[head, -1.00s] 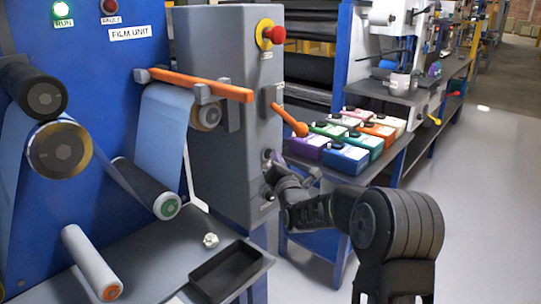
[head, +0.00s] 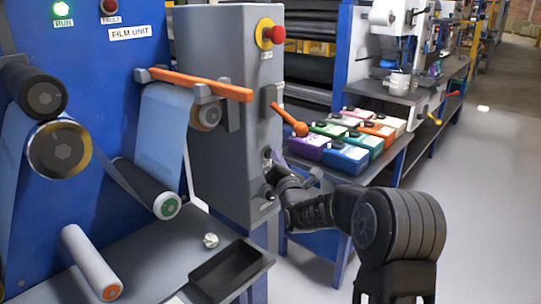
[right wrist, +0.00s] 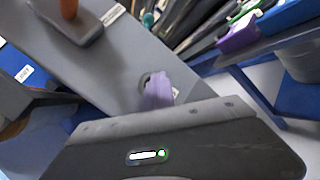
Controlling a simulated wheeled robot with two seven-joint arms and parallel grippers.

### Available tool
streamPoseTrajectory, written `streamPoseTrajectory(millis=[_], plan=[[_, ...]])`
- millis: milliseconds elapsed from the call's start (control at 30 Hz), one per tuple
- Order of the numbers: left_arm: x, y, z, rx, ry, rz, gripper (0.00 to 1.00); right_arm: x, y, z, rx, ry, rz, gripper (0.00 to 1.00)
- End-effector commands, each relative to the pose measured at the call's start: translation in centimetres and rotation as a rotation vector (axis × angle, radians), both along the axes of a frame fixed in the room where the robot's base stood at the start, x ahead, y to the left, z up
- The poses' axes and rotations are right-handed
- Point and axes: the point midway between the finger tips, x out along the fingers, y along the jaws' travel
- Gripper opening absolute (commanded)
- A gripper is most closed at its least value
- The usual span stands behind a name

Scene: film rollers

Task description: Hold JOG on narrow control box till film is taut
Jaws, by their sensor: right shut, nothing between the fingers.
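The narrow grey control box (head: 222,120) stands at the right end of the blue film unit, and its grey face also shows in the right wrist view (right wrist: 115,70). My right gripper (head: 271,160) is shut and empty, its tips up against the box's right-hand face. In the right wrist view its purple fingertips (right wrist: 158,90) lie over a round dark control (right wrist: 146,80) and hide most of it, so I cannot tell whether it is pressed in. The light blue film (head: 163,130) hangs between an upper roller and a green-ended lower roller (head: 166,205). My left gripper is not in view.
An orange-knobbed lever (head: 290,121) and a red mushroom button (head: 276,35) stick out of the box above my gripper. An orange bar (head: 200,83) crosses its front. Coloured boxes (head: 345,155) stand on a bench to the right. A black tray (head: 228,268) lies in front.

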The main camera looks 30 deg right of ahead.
Motion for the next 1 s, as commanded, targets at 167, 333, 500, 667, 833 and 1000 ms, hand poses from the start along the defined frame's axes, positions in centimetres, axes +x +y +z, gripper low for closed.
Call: streamPoseTrajectory(millis=[167,333,500,667,833,1000], plan=[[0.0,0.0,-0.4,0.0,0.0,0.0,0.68,-0.8,-0.2,0.0,0.0,-0.001,0.0,0.0],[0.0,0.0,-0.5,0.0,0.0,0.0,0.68,-1.4,-0.4,0.0,0.0,-0.001,0.001,0.0],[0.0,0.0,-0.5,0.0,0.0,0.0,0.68,-1.4,-0.4,0.0,0.0,-0.001,0.001,0.0],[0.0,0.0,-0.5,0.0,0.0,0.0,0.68,-1.5,-0.4,0.0,0.0,0.0,0.0,0.0],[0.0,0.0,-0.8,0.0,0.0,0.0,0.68,-2.3,-0.7,-0.1,0.0,0.0,-0.001,0.0],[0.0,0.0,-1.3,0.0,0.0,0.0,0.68,-3.9,-1.2,-0.1,0.001,-0.002,-0.001,0.0]])
